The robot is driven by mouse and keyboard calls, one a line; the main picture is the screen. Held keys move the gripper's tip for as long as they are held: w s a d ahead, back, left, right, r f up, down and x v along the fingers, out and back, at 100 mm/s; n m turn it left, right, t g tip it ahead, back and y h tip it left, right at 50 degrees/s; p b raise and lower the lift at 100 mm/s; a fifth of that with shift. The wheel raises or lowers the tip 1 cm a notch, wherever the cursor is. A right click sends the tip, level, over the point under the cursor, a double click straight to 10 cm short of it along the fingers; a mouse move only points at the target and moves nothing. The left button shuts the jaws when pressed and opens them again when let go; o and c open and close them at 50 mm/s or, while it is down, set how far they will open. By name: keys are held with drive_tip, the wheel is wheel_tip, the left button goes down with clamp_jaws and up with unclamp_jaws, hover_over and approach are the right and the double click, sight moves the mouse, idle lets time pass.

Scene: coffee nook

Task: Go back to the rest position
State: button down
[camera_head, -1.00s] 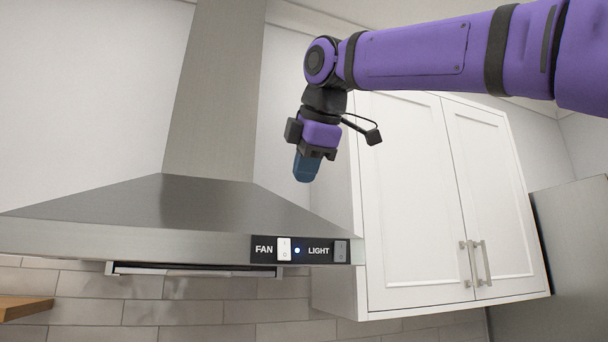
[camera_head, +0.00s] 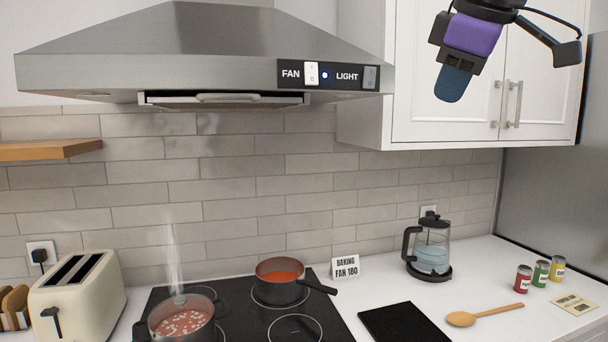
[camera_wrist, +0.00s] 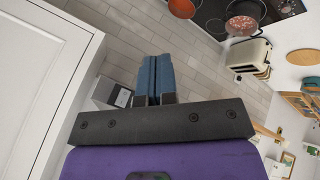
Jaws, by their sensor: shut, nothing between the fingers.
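My gripper (camera_head: 453,84) hangs at the upper right of the head view, in front of the white wall cabinet (camera_head: 450,75). Its blue fingers point down and are shut with nothing between them. In the wrist view the two blue fingers of my gripper (camera_wrist: 155,80) lie side by side, touching. The gripper is apart from the range hood (camera_head: 200,50), which is to its left. My upper arm is out of the head view.
The hood panel has a fan switch (camera_head: 312,74) and a light switch (camera_head: 370,77). Below are a steaming pot (camera_head: 183,322), a saucepan (camera_head: 281,285), a toaster (camera_head: 82,300), a glass kettle (camera_head: 430,250), a wooden spoon (camera_head: 490,313) and small cans (camera_head: 523,279).

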drive_tip(key=s+d+f+m, duration=0.3)
drive_tip(key=s+f, duration=0.1)
drive_tip(key=f, duration=0.4)
drive_tip(key=s+d+f+m+g, duration=0.1)
drive_tip(key=s+d+f+m, duration=0.2)
drive_tip(key=f, duration=0.5)
drive_tip(key=s+d+f+m+g, duration=0.1)
drive_tip(key=s+d+f+m, duration=0.3)
drive_tip(key=s+f, duration=0.3)
drive_tip(key=shift+s+f+m+h, duration=0.15)
drive_tip(key=shift+f+m+h, duration=0.3)
drive_tip(key=shift+m, duration=0.25)
drive_tip(key=shift+d, duration=0.1)
